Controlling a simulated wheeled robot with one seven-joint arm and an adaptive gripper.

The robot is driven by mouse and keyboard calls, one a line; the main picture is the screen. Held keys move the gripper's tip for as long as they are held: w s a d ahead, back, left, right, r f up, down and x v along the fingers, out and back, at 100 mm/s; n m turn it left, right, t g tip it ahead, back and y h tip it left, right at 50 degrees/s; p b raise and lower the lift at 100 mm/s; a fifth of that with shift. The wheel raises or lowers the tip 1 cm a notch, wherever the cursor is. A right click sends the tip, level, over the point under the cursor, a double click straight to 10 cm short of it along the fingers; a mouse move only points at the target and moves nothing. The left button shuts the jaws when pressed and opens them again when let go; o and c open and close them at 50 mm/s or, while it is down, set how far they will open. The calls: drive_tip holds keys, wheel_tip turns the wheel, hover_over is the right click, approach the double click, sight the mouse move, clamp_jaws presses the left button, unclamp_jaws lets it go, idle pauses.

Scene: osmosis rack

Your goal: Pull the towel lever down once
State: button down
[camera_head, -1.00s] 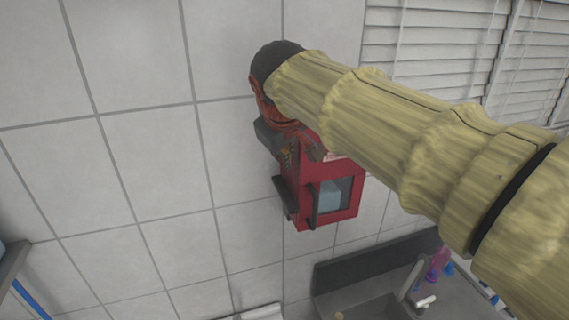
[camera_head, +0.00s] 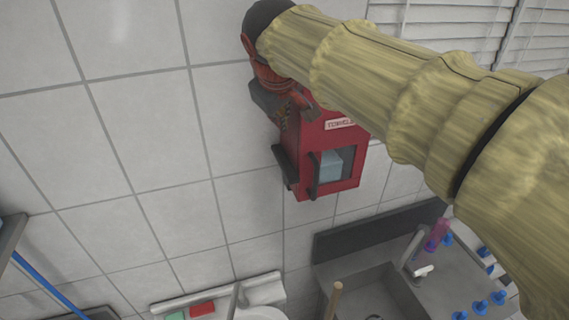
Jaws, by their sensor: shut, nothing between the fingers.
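The red towel dispenser (camera_head: 338,140) hangs on the tiled wall, with a "TOWELS" label and a window showing pale blue inside. A dark bar (camera_head: 285,167) sticks out at its lower left, and another dark upright bar (camera_head: 314,176) stands beside the window. I cannot tell for sure which of these is the lever. My gripper (camera_head: 300,105), dark and reddish at the end of my yellowish arm, is shut and empty at the dispenser's upper left in the picture, above both bars. Whether it touches the dispenser is unclear. My arm hides part of the dispenser's top.
A grey sink (camera_head: 365,285) with a faucet and several blue-capped bottles (camera_head: 480,305) is below right. A white fixture (camera_head: 255,292) with a red item (camera_head: 203,309) is at the bottom. Window blinds (camera_head: 440,35) are upper right. The wall left of the dispenser is clear.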

sight(281, 158)
wheel_tip(281, 158, down, 7)
drive_tip(key=b, duration=0.4)
drive_tip(key=shift+r, duration=0.1)
idle(1.2)
drive_tip(key=shift+f+b, duration=0.4)
drive_tip(key=shift+b, duration=0.15)
drive_tip(key=shift+f+b, duration=1.3)
drive_tip(key=shift+f, duration=0.35)
idle(1.6)
drive_tip(key=shift+r, duration=0.1)
drive_tip(key=shift+r+p, duration=1.45)
drive_tip(key=shift+r, duration=0.5)
drive_tip(key=shift+r, duration=0.1)
drive_tip(key=shift+r+p, duration=1.8)
drive_tip(key=shift+r, duration=0.6)
